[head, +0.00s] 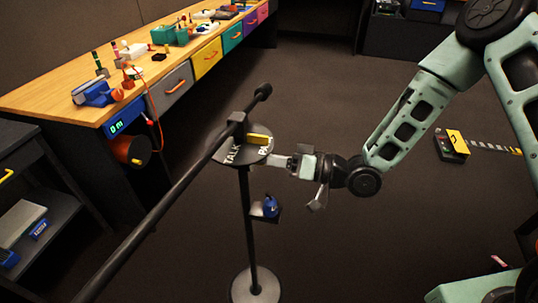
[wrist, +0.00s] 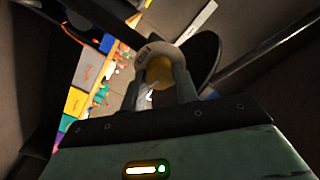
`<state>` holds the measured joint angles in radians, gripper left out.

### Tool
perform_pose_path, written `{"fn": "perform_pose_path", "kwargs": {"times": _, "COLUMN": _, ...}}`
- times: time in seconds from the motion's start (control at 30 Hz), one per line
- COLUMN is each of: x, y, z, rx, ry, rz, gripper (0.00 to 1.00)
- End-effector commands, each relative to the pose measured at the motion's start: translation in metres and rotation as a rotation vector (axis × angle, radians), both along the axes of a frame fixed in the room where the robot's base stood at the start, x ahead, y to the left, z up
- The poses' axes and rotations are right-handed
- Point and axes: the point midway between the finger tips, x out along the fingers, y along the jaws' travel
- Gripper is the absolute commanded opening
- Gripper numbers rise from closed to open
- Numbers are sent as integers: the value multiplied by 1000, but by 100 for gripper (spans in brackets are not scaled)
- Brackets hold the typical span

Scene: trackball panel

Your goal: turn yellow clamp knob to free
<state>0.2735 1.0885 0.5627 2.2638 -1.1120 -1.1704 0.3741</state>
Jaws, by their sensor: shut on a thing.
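The yellow clamp knob (wrist: 160,72) shows in the wrist view between the two fingers of my gripper (wrist: 159,84), which is shut on it. A pale collar with dark lettering (wrist: 145,52), too small to read, sits just behind the knob. In the head view my gripper (head: 277,160) reaches in from the right to the edge of a round black plate (head: 228,157) on a stand. White lettering on the plate includes "TALK"; the rest is partly covered. A yellow bar (head: 259,139) lies on top of the plate. The contact between fingers and knob is not clear in the head view.
A long dark boom (head: 165,210) crosses the stand's top. A blue ball (head: 270,206) sits in a small holder below the plate. The stand's round base (head: 255,287) is on the floor. A wooden workbench (head: 45,97) with coloured drawers is at left.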

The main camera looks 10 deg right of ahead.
Motion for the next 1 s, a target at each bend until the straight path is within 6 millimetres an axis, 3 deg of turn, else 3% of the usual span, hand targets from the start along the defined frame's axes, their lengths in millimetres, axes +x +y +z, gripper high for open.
{"fn": "perform_pose_path", "kwargs": {"times": 0.73, "x": 0, "y": -1, "z": -1, "rx": 28, "ry": 87, "rz": -2, "gripper": 7}}
{"fn": "perform_pose_path", "kwargs": {"times": 0.77, "x": 0, "y": -1, "z": -1, "rx": 28, "ry": 87, "rz": -2, "gripper": 33}}
{"fn": "perform_pose_path", "kwargs": {"times": 0.83, "x": 0, "y": -1, "z": -1, "rx": 28, "ry": 87, "rz": -2, "gripper": 52}}
{"fn": "perform_pose_path", "kwargs": {"times": 1.0, "x": 0, "y": 0, "z": 0, "rx": 31, "ry": 85, "rz": 0, "gripper": 52}}
